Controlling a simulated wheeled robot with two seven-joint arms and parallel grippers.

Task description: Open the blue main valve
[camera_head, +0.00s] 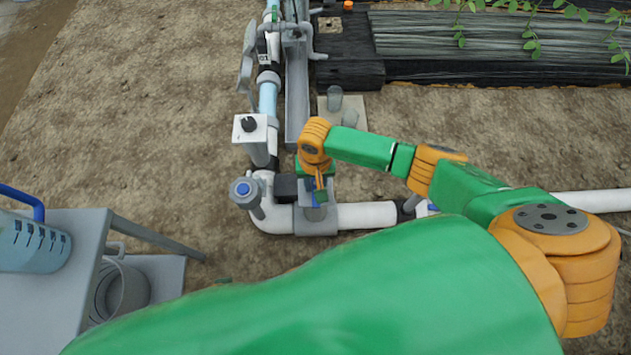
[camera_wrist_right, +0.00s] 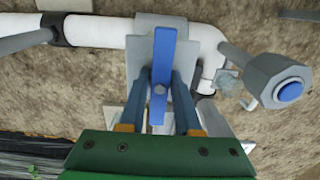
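The blue main valve handle (camera_wrist_right: 160,75) is a flat bar with a grey centre screw. In the right wrist view it stands upright in the picture, crosswise to the white pipe (camera_wrist_right: 100,31). Its grey mounting plate (camera_wrist_right: 143,45) lies behind it. My right gripper (camera_wrist_right: 160,85) reaches over the valve with one blue-grey finger on each side of the bar. Narrow gaps show between fingers and bar, so it looks open around it. In the head view the right gripper (camera_head: 316,192) points down at the valve and hides most of the handle. My left gripper is not in view.
A grey post with a blue button-like cap (camera_head: 243,189) stands just left of the valve. A black-knobbed white fitting (camera_head: 250,127) is on the upright pipe run. A grey table (camera_head: 60,300) with a blue-handled jug (camera_head: 32,243) is at left. Bare soil lies between.

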